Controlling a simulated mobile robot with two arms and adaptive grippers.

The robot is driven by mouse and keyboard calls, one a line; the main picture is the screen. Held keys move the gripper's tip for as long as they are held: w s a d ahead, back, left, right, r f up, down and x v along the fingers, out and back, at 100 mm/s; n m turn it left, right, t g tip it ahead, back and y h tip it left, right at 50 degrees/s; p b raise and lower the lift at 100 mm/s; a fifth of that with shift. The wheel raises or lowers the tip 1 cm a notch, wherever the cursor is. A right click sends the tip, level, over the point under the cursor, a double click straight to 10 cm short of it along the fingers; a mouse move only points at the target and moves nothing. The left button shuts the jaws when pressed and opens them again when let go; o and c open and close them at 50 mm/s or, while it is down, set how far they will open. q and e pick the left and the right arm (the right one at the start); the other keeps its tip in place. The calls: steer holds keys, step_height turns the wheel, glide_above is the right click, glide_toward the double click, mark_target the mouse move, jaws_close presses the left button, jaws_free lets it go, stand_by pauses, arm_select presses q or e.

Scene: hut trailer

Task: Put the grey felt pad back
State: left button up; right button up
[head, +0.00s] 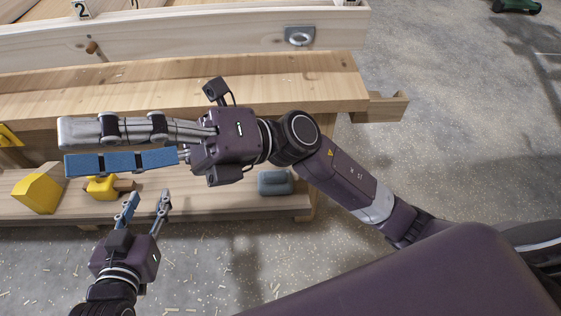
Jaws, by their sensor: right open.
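I cannot make out a thing that is clearly the grey felt pad. A small blue-grey rounded block (275,183) sits on the low shelf, to the right of my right gripper's palm; I cannot tell whether it is felt. My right gripper (65,148) reaches across in front of the bench, its fingers pointing left. It is open, with a narrow gap between its fingers and nothing seen in it. My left gripper (149,201) is lower in the view, at the low shelf's front. Its fingers are apart, with nothing seen between them.
The wooden bench (300,88) spans the back, with a metal ring fitting (299,37) on its upper board. On the low shelf (230,207) are a yellow block (37,193) and a yellow tool (101,187), partly hidden. Shavings lie on the concrete floor (455,150).

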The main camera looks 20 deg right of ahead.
steer(key=w+d+r+m+t, duration=0.2)
steer(key=w+d+m+t, duration=0.7)
steer(key=m+t, duration=0.85)
steer(key=m+t+h, duration=0.4)
steer(key=m+h, duration=1.5)
steer(key=m, duration=0.2)
glide_above(281, 175)
steer(key=a+x, duration=0.1)
steer(key=x, duration=0.4)
step_height(281, 175, down, 22)
steer(key=s+f+g, duration=0.1)
steer(key=f, duration=0.2)
steer(key=s+d+f+m+g, duration=0.1)
steer(key=s+f, duration=0.1)
steer(key=f, duration=0.1)
steer(key=s+d+f+m+g+h, duration=0.1)
steer(key=s+f+g, duration=0.1)
steer(key=f, duration=0.1)
steer(key=shift+f+m, duration=0.25)
steer(key=shift+f, duration=0.1)
